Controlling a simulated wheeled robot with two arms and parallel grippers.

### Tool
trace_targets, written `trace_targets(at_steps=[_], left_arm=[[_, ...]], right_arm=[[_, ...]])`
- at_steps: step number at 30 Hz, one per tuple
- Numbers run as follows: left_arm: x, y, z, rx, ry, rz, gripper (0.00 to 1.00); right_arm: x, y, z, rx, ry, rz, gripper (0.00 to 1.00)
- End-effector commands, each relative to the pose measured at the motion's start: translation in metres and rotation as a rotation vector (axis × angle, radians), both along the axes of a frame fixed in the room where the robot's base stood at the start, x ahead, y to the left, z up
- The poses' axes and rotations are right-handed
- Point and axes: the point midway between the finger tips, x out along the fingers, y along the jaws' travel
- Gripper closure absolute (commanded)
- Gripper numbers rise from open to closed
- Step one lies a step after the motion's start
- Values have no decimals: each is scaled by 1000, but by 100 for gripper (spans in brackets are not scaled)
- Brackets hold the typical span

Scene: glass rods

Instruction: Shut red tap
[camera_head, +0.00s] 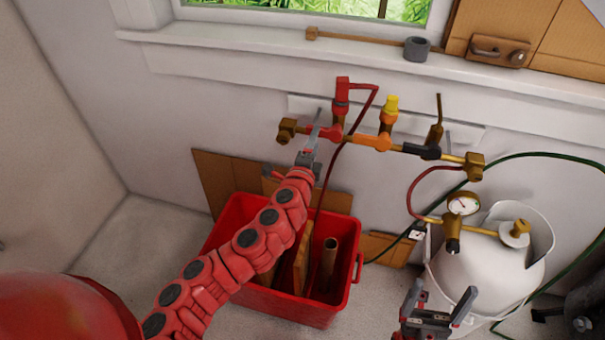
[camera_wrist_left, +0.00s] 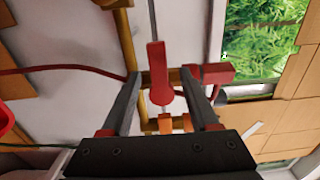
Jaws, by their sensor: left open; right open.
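The red tap (camera_head: 329,132) is on a brass pipe manifold on the wall, below the window, with a red fitting and hose above it. Its red lever lies roughly along the pipe in the head view. My left gripper (camera_head: 313,138) is at the lever and partly covers it. In the left wrist view the red lever (camera_wrist_left: 157,72) shows between the two dark fingers of my left gripper (camera_wrist_left: 162,82), which are open with a gap on each side. Contact cannot be told. My right gripper (camera_head: 441,293) is open and empty at the lower right, away from the manifold.
An orange tap (camera_head: 369,142) and a black-handled tap (camera_head: 421,151) sit right of the red one on the manifold. A red crate (camera_head: 285,305) stands below my left arm. A white gas tank (camera_head: 480,268) with a gauge (camera_head: 463,204) stands at the right. Hoses hang nearby.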

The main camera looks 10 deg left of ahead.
Motion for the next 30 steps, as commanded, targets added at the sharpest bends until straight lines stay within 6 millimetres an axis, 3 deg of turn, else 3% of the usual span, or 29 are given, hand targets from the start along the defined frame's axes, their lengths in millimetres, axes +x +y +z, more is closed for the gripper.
trace_targets(at_steps=[18, 24, 30], left_arm=[[-105, 5, -3, 2, 5, 3, 39], [-122, 4, -2, 2, 3, 0, 39], [-125, 5, -1, 2, 2, 1, 39]], right_arm=[[0, 0, -5, 0, 0, 0, 11], [0, 0, -5, 0, 0, 0, 11], [0, 0, -5, 0, 0, 0, 11]])
